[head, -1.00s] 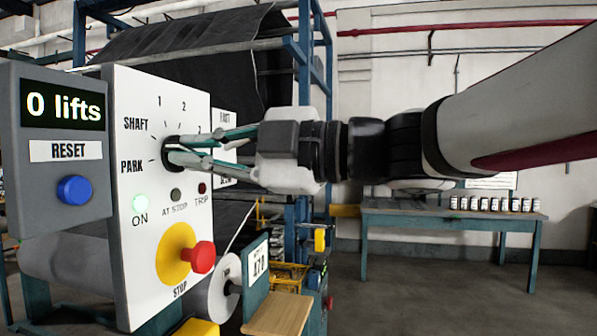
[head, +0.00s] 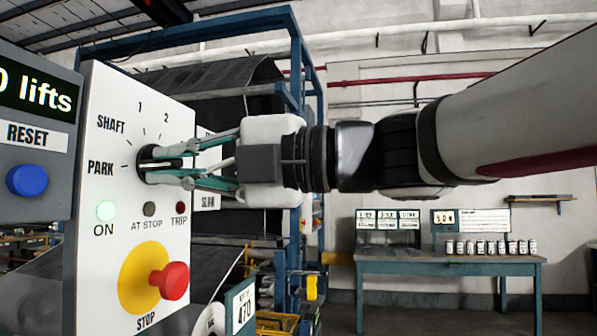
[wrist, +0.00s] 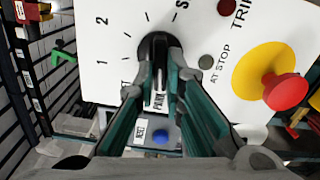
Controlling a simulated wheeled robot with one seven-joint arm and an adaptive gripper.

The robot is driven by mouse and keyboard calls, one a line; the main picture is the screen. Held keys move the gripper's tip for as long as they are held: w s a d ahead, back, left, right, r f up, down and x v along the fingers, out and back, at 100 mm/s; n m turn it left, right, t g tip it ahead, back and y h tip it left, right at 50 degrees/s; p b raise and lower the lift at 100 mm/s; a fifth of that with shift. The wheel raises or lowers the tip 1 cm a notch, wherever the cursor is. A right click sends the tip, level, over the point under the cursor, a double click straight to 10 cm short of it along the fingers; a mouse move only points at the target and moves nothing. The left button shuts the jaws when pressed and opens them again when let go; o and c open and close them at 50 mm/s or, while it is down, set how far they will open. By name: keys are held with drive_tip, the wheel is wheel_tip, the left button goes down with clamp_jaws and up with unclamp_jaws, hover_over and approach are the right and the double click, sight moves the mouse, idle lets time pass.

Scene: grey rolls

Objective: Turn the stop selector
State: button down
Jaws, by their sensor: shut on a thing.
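The stop selector (head: 150,163) is a black round knob on a white panel (head: 101,260). Marks labelled PARK, SHAFT, 1 and 2 run around its left and upper side. My gripper (head: 158,164) comes in from the right with its fingertips at the knob. In the wrist view the black knob (wrist: 157,45) also shows, with my gripper (wrist: 158,80) shut on its grip. The fingers hide much of the knob, so I cannot tell exactly which mark it points to.
A green ON lamp (head: 105,211), a dark AT STOP lamp (head: 149,209) and a dark red TRIP lamp (head: 181,208) sit below the knob. A red stop button (head: 172,281) sticks out lower down. A grey box with a blue RESET button (head: 27,180) stands left. A bench (head: 450,259) holds several cans.

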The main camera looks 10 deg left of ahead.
drive_tip(key=shift+f, duration=0.1)
drive_tip(key=c, duration=1.7)
unclamp_jaws()
drive_tip(key=shift+d, duration=0.1)
drive_tip(key=d, duration=0.8)
drive_tip(key=s+d, duration=0.1)
drive_tip(key=d, duration=0.3)
drive_tip(key=shift+w, duration=0.1)
